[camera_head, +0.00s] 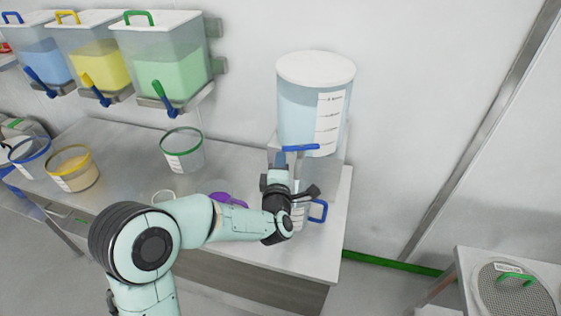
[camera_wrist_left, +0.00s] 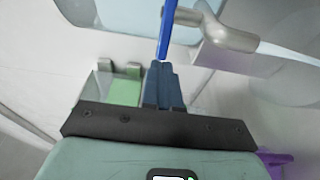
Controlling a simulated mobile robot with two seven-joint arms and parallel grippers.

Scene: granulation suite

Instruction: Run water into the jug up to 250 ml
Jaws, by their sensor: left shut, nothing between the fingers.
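A clear water tank (camera_head: 296,110) with a white lid and a scale label stands at the back right of the bench. Its blue tap lever (camera_head: 300,148) lies crosswise on the front. My left gripper (camera_head: 281,156) is shut and empty at the lever's left end; the closed fingers (camera_wrist_left: 162,68) meet the blue lever (camera_wrist_left: 168,32) in the wrist view, touching or nearly so. A pale streak (camera_wrist_left: 290,51), seemingly running water, leaves the metal spout (camera_wrist_left: 225,34). The jug, with its blue handle (camera_head: 318,211), stands below the tap, mostly behind my wrist; its water level is hidden. My right gripper is out of view.
Blue, yellow and green dispensers (camera_head: 165,60) hang on the wall at left. A green-rimmed container (camera_head: 182,150), a yellow-rimmed one (camera_head: 74,168) and a purple object (camera_head: 228,199) are on the bench (camera_head: 125,145). A sieve (camera_head: 515,290) sits on a separate table at right.

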